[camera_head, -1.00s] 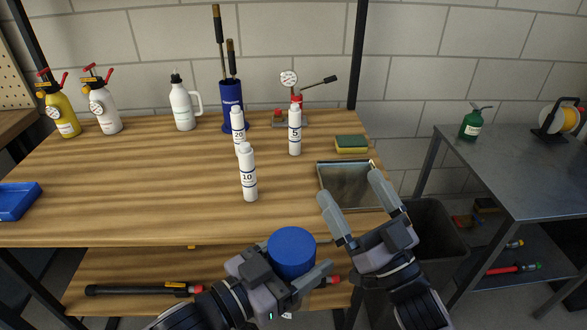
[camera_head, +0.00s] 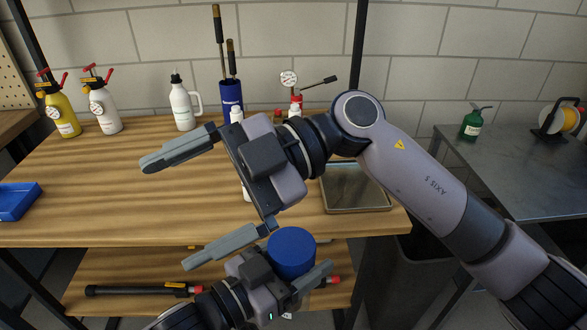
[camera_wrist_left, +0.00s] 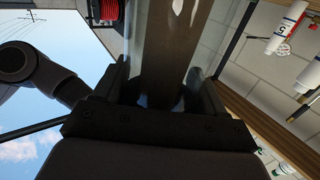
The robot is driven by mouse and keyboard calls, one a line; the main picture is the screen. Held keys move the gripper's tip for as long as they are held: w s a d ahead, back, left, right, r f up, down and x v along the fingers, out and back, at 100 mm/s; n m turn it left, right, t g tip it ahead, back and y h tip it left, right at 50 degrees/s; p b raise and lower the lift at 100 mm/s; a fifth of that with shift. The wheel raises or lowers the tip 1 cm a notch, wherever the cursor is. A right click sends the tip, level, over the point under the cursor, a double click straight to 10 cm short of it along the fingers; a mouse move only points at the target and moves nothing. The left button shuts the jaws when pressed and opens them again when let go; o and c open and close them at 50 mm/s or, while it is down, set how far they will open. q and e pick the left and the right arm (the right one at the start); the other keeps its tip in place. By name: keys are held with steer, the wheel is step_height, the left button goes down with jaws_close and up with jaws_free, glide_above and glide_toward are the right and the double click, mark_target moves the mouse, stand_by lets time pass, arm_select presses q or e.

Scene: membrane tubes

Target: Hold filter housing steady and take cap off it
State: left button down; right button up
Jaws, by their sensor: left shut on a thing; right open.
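The blue cap (camera_head: 291,252) sits on top of the filter housing, in front of the bench's front edge. My left gripper (camera_head: 303,281) is shut on the housing just below the cap; one finger shows beside it. Most of the housing is hidden in the head view. In the left wrist view its brownish, see-through body (camera_wrist_left: 170,45) lies between the fingers. My right gripper (camera_head: 164,212) is open and empty, with its fingers pointing left. It is above and to the left of the cap and not around it.
My right arm hides most of the small white bottles on the wooden bench (camera_head: 100,190). A metal tray (camera_head: 357,211) lies at the bench's right end and a blue bin (camera_head: 18,202) at its left. White jug (camera_head: 184,107) and sprayers (camera_head: 104,107) stand behind. The bench's left middle is clear.

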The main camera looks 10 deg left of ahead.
step_height(320, 180, down, 2)
steer(key=t+h, duration=0.2)
steer(key=h, duration=0.2)
steer(key=m+t+h, duration=0.5)
steer(key=t+h, duration=0.3)
glide_above(292, 238)
steer(key=f, duration=1.1)
steer(key=shift+s+d+f, duration=0.15)
steer(key=shift+s+f, duration=0.1)
steer(key=c, duration=1.2)
steer(key=n, duration=0.4)
steer(key=shift+w+r, duration=0.1)
steer(key=shift+w, duration=0.1)
